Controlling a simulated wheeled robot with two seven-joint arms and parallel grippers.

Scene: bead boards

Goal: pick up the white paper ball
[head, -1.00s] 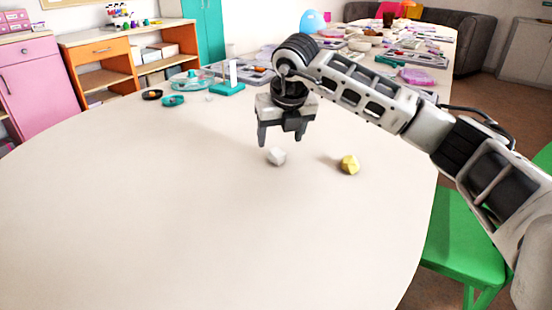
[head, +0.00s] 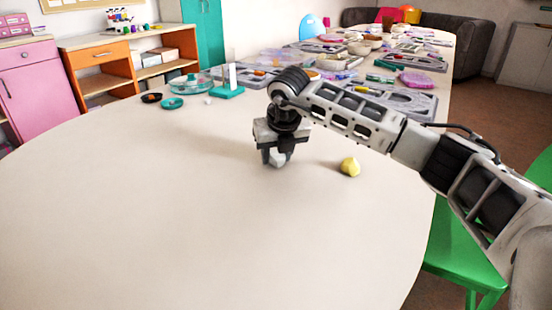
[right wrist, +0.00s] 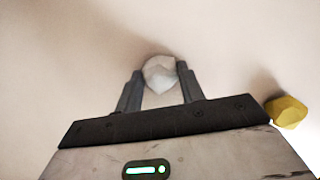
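The white paper ball (right wrist: 160,71) shows in the right wrist view between the fingertips of my right gripper (right wrist: 161,82), with a finger against each side. In the head view my right gripper (head: 275,160) is low at the table top, and its fingers mostly hide the ball. The fingers stand close together, shut on the ball, which appears to be at the table surface. My left gripper is not in view.
A yellow lump (head: 349,167) lies on the table (head: 180,220) to the right of my right gripper; it also shows in the right wrist view (right wrist: 288,112). A teal stand (head: 228,91) and small dishes (head: 172,104) are farther back. The near and left table is clear.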

